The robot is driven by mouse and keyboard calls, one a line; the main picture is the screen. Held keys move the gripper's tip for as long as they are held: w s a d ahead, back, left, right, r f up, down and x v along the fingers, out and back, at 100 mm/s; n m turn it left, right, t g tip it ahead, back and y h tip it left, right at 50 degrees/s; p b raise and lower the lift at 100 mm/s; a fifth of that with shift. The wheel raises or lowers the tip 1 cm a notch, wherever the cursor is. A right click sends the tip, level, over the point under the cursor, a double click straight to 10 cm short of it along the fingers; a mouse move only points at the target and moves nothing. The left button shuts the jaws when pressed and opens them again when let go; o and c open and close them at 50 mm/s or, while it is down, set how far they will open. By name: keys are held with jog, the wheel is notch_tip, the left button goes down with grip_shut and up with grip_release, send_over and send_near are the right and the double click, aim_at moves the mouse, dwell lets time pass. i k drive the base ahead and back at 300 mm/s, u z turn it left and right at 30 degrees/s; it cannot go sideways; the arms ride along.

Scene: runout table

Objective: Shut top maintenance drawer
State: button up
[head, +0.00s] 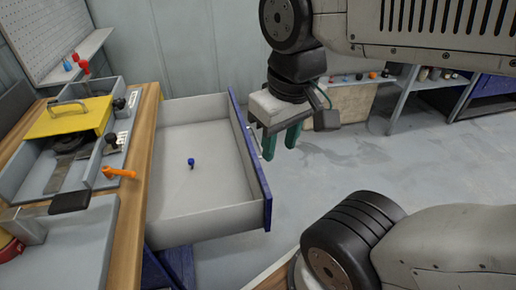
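The top drawer (197,212) is pulled far out of the wooden-topped bench (134,200). It has grey walls and floor and a blue front (250,158) that faces right. A small blue-topped item (191,162) stands on its floor. The front's handle is mostly hidden; a bit of it seems to show near the fingers. My gripper (281,145) hangs with its green fingers pointing down, on the outer right side of the drawer front. A gap seems to show between the fingers, and nothing is seen in them. I cannot tell whether they touch the front.
The bench top carries a grey machine with a yellow cover (68,117) and an orange lever (118,173). A blue lower drawer or panel (174,265) shows below. Grey shelving (405,100) stands at the back right. The floor (350,165) right of the drawer is clear.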

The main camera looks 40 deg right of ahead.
aim_at(227, 192)
jog(key=k, duration=0.7)
jog(key=z, duration=1.85)
jog(key=i, duration=1.25)
jog(key=u, duration=2.2)
jog(key=k, duration=0.4)
jog(key=z, duration=0.5)
jog(key=i, duration=0.9)
jog(key=u, duration=0.1)
